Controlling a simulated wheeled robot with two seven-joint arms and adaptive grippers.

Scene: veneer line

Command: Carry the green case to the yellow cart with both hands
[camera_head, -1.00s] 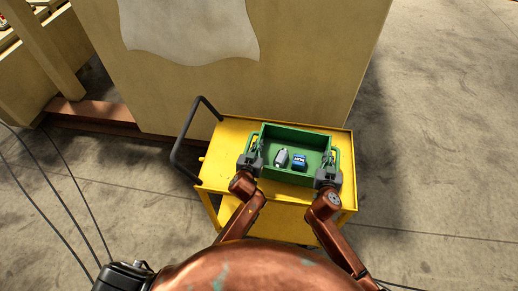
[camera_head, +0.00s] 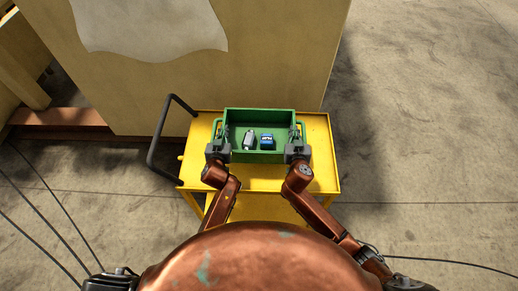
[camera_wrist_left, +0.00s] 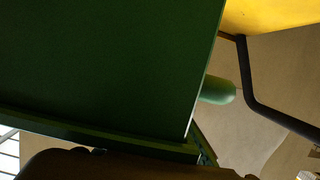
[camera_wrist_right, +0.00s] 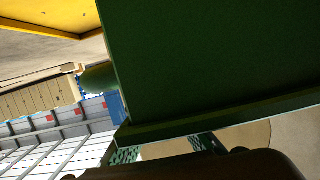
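The green case (camera_head: 259,116) is an open-topped box over the yellow cart's top (camera_head: 319,150). A grey bottle-like item (camera_head: 249,139) and a blue item (camera_head: 266,141) lie inside it. My left gripper (camera_head: 218,148) is at the case's left side handle and my right gripper (camera_head: 297,149) is at its right one; both look shut on them, the fingertips being mostly hidden. The case wall fills much of the left wrist view (camera_wrist_left: 100,65) and the right wrist view (camera_wrist_right: 215,55). I cannot tell if the case touches the cart top.
The cart has a dark push handle (camera_head: 155,145) on its left and a lower yellow shelf (camera_head: 262,207). A large tan stack (camera_head: 270,50) with a pale sheet (camera_head: 150,28) stands right behind the cart. The concrete floor to the right (camera_head: 430,150) is clear.

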